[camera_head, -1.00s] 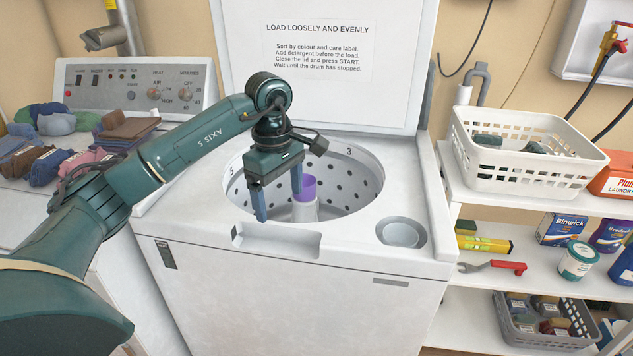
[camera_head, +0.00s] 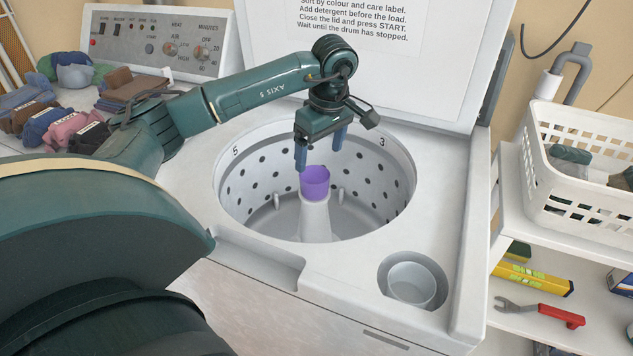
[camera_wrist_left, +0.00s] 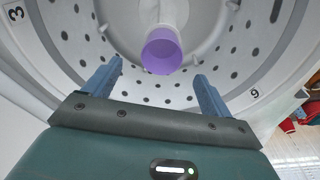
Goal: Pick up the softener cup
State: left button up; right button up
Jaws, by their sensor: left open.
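The purple softener cup (camera_head: 314,183) sits on top of the white centre post (camera_head: 315,220) in the open washer drum (camera_head: 250,205). My left gripper (camera_head: 319,158) is open and empty, pointing down over the drum, with its fingertips above and slightly behind the cup in the head view. In the left wrist view the cup (camera_wrist_left: 162,50) shows its open mouth beyond the gap between the two blue fingers (camera_wrist_left: 158,72), and neither finger visibly touches it. My right gripper is not in view.
The raised lid (camera_head: 420,70) stands behind the drum. A round recess (camera_head: 412,285) is in the washer's front right corner. Folded clothes (camera_head: 75,130) lie on the machine at left. A white basket (camera_head: 585,215) stands on the shelf at right, above a red-handled wrench (camera_head: 545,312).

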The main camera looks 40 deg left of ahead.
aim_at(315, 175)
pick_arm(q)
notch_tip(315, 175, down, 2)
jog(key=shift+a+f, duration=0.1)
jog(key=shift+a, duration=0.05)
jog(key=shift+s+a+f, duration=0.1)
jog(key=shift+a+f, duration=0.1)
jog(key=shift+f, duration=0.7)
jog(key=shift+a+f, duration=0.2)
jog(key=shift+f, duration=0.65)
jog(key=shift+s+a+f, duration=0.1)
jog(key=shift+a+f, duration=0.1)
jog(key=shift+f, duration=0.7)
jog(key=c, duration=1)
